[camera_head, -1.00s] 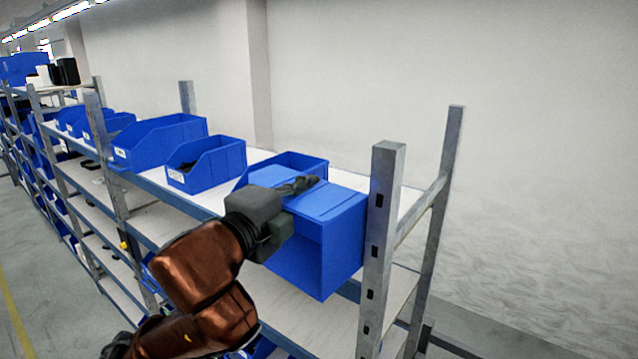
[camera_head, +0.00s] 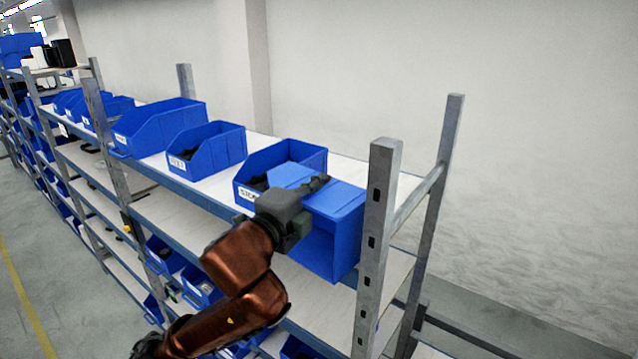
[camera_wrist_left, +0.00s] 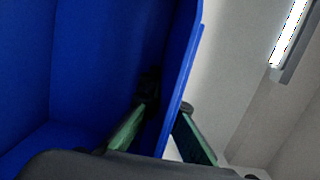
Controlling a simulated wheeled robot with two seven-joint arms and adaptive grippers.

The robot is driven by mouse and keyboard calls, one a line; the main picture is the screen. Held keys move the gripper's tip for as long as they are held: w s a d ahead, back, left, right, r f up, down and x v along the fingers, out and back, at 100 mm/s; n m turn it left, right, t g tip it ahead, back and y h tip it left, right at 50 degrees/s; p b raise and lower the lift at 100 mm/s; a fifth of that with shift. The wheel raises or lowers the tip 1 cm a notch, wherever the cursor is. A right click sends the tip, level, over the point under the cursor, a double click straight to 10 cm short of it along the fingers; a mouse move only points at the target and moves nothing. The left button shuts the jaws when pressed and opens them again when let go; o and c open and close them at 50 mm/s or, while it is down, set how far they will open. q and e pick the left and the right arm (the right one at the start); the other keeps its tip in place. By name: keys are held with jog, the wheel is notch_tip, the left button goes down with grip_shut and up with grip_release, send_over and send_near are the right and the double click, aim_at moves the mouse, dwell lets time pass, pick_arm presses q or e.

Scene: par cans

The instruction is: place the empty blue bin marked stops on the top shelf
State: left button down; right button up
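My left gripper (camera_head: 305,200) is shut on a rim or wall of a blue bin (camera_head: 337,235) at the right end of the top shelf (camera_head: 215,184). The held bin is partly in front of the shelf edge, beside the right front post; its label does not show. In the left wrist view, one finger of the gripper (camera_wrist_left: 163,130) is inside the bin (camera_wrist_left: 95,70) and the other outside, with the wall between them. What I see of the bin's inside is empty. I cannot tell whether it touches the shelf. My right gripper is not in view.
Just left of the held bin, a blue bin (camera_head: 310,157) with a partly hidden label, apparently starting "STO", stands on the top shelf with dark contents. More blue bins (camera_head: 160,130) stand further left. A metal post (camera_head: 375,240) is close on the right.

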pick_arm(q)
jog(key=shift+f, duration=0.1)
jog(key=c, duration=2.2)
grip_release()
jog(key=shift+o, duration=0.2)
